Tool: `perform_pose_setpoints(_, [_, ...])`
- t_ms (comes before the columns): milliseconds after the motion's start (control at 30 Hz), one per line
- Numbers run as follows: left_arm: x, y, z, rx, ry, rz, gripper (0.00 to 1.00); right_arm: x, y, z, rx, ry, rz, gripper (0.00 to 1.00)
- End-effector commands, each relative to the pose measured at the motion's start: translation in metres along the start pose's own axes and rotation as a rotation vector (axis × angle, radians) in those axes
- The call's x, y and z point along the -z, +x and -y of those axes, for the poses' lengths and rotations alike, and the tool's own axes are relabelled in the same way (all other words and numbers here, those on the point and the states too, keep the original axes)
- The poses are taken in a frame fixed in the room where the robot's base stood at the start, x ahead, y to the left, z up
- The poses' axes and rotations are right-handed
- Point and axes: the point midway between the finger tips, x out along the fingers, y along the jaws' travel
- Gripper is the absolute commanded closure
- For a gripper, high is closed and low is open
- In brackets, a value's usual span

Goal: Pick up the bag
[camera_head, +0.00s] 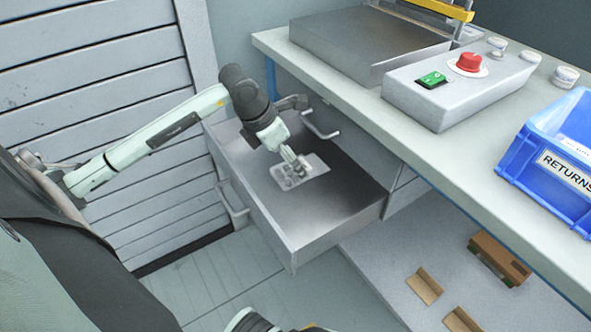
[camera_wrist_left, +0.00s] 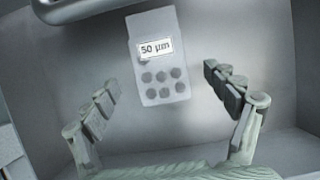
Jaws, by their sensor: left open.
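The bag (camera_head: 286,181) is a pale, flat pouch lying on the metal floor of the open drawer (camera_head: 345,215). In the left wrist view the bag (camera_wrist_left: 160,98) shows a white label reading "50 µm" and several dark round spots in rows. My left gripper (camera_head: 302,166) is inside the drawer, over the right part of the bag, and hides some of it. In the left wrist view the fingers of my left gripper (camera_wrist_left: 168,92) are spread wide, one to each side of the bag, with nothing between them touching it. My right gripper is not in view.
The drawer's walls surround my left gripper, and a second drawer handle (camera_head: 322,126) is behind it. The bench top (camera_head: 450,150) overhangs to the right, with a control box (camera_head: 455,90) and a blue returns bin (camera_head: 560,165). Cardboard pieces (camera_head: 425,286) lie on the lower shelf.

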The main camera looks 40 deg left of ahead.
Motion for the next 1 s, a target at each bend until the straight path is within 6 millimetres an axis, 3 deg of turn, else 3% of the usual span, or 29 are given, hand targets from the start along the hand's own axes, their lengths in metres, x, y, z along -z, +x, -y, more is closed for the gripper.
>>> perform_pose_setpoints(100, [-0.002, 0.018, 0.000, 0.002, -0.002, 0.000, 0.14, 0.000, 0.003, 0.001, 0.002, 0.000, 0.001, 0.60])
perform_pose_setpoints(233, [-0.002, 0.027, 0.000, 0.000, -0.001, 0.001, 0.14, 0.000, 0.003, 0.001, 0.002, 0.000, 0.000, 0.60])
perform_pose_setpoints(1000, [0.001, 0.033, 0.000, -0.001, 0.001, 0.000, 0.14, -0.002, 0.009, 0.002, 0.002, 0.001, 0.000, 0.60])
